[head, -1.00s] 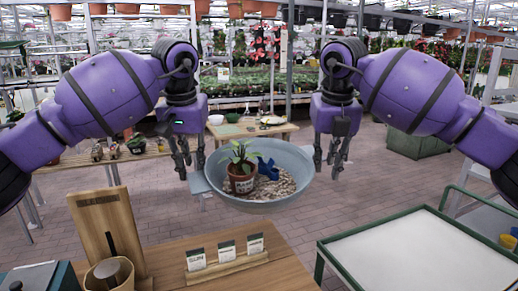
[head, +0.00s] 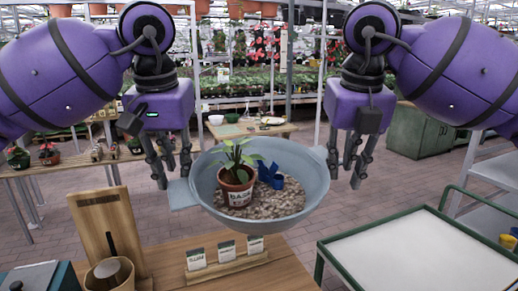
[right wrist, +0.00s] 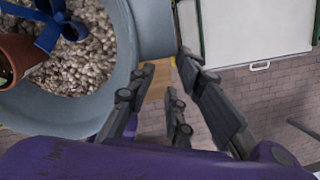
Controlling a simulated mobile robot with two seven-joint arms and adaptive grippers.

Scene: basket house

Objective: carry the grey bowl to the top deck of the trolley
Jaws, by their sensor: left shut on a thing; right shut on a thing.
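The grey bowl (head: 262,222) hangs in the air in front of me, roughly level. It holds gravel, a potted plant (head: 236,186) and a blue object (head: 270,175). My left gripper (head: 173,180) is shut on the tab at its left side, and my right gripper (head: 344,178) is shut on its right side. The right wrist view shows the bowl wall (right wrist: 118,60) and a flat tab (right wrist: 154,28) by the right fingers (right wrist: 165,80). The trolley (head: 335,268), green-framed with a bare pale top deck (head: 425,258), stands at lower right, apart from the bowl.
A wooden table (head: 225,270) lies below and in front, with a seed-packet holder (head: 226,262), an upright board (head: 108,232) and a wooden cup (head: 108,275). Open brick floor (head: 400,180) lies behind.

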